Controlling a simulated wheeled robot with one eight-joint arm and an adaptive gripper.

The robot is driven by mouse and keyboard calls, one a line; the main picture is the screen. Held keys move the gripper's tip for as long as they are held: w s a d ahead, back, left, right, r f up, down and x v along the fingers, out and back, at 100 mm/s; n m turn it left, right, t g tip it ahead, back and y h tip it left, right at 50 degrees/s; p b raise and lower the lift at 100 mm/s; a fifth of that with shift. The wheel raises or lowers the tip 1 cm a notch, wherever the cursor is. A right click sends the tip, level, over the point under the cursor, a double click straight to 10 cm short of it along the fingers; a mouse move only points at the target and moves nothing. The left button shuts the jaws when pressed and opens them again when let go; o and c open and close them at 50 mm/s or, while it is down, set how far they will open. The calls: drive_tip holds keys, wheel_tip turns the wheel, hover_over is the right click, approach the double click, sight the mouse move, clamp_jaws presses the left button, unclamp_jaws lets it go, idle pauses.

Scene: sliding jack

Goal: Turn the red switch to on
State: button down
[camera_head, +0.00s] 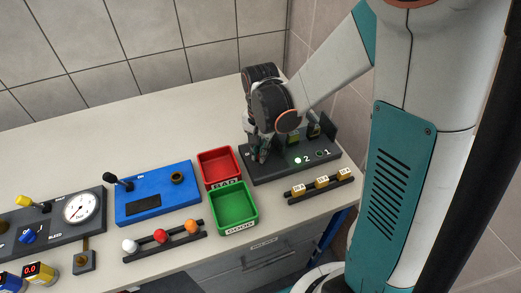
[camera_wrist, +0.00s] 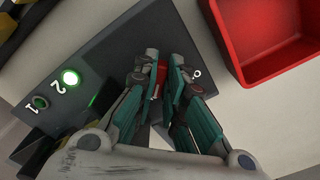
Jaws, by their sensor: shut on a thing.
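The red switch (camera_wrist: 161,72) sits on a dark grey panel (camera_wrist: 112,50) in the wrist view, and only a small red part shows between my fingertips. My gripper (camera_wrist: 160,85) is closed on it, with a teal-and-black finger on each side. A white "0" mark is on the panel just right of the fingers. In the head view my gripper (camera_head: 261,150) is down at the left part of the panel (camera_head: 270,174), and it hides the switch there. The switch's exact angle is hard to tell.
The lamp by "2" (camera_head: 298,160) glows; the lamp by "1" (camera_head: 319,154) looks dark. A red bin (camera_head: 219,153) and a green bin (camera_head: 234,230) stand left of the panel. A rack with yellow blocks (camera_head: 321,182) is in front. A blue panel (camera_head: 165,184) is farther left.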

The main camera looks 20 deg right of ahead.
drive_tip(key=c, duration=1.7)
unclamp_jaws()
drive_tip(key=shift+o, duration=0.2)
drive_tip(key=shift+r, duration=0.15)
wheel_tip(320, 180, up, 12)
drive_tip(key=shift+s, duration=0.15)
drive_tip(key=s+r+n+t, duration=0.5)
drive_tip(key=s+n+t, duration=0.2)
drive_tip(key=s, duration=0.5)
drive_tip(key=shift+s+n, duration=0.2)
drive_tip(key=shift+n, duration=0.9)
